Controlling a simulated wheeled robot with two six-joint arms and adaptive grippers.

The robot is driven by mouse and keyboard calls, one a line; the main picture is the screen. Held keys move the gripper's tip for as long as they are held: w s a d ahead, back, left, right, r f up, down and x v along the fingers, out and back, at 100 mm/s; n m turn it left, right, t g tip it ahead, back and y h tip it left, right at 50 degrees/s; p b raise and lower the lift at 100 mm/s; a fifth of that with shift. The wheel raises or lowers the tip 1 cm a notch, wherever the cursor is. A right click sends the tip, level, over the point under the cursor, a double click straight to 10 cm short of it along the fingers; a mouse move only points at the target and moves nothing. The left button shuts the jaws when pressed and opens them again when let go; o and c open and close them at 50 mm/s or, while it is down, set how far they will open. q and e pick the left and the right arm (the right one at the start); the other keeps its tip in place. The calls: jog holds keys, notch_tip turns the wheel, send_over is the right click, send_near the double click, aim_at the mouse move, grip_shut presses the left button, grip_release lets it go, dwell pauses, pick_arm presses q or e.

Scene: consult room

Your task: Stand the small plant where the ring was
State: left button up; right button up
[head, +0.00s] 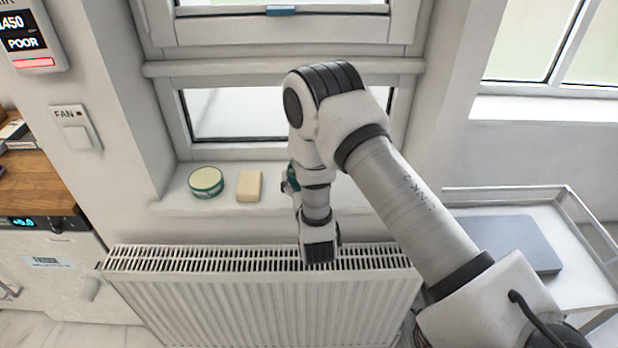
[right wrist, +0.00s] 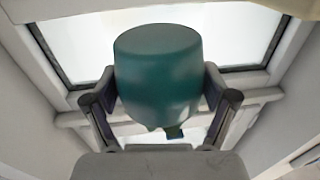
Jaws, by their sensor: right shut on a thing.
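My right gripper (right wrist: 160,84) is shut on a teal, pot-shaped thing (right wrist: 158,62), one finger on each side of it. No leaves show clearly, so I cannot tell for sure that it is the small plant; a small dark piece hangs at its lower edge. In the head view only a green sliver of it (head: 292,175) shows, at the window sill (head: 225,210), mostly hidden behind my right arm. I cannot tell whether it touches the sill. No ring is in view. My left gripper is not in view.
A round green tin with a cream top (head: 205,182) and a beige block (head: 249,186) stand on the sill, left of my right arm. The window (head: 240,113) is behind, a white radiator (head: 250,300) below. A trolley with a grey slab (head: 505,243) is at right.

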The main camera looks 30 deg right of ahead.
jog(key=d, duration=0.1)
jog(key=w+d, duration=0.1)
jog(key=d, duration=0.1)
jog(key=w+d, duration=0.1)
jog(key=shift+w+d+f, duration=0.15)
jog(key=shift+w+f, duration=0.05)
jog(key=shift+w+d+f, duration=0.15)
jog(key=shift+d+f, duration=0.05)
jog(key=shift+d, duration=0.1)
jog(key=f, duration=0.1)
jog(key=f+b, duration=0.2)
jog(key=shift+w+a+f, duration=0.1)
jog(key=shift+a+f, duration=0.05)
jog(key=shift+a, duration=0.15)
jog(key=shift+d, duration=0.15)
jog(key=o, duration=1.2)
jog(key=shift+o, duration=0.2)
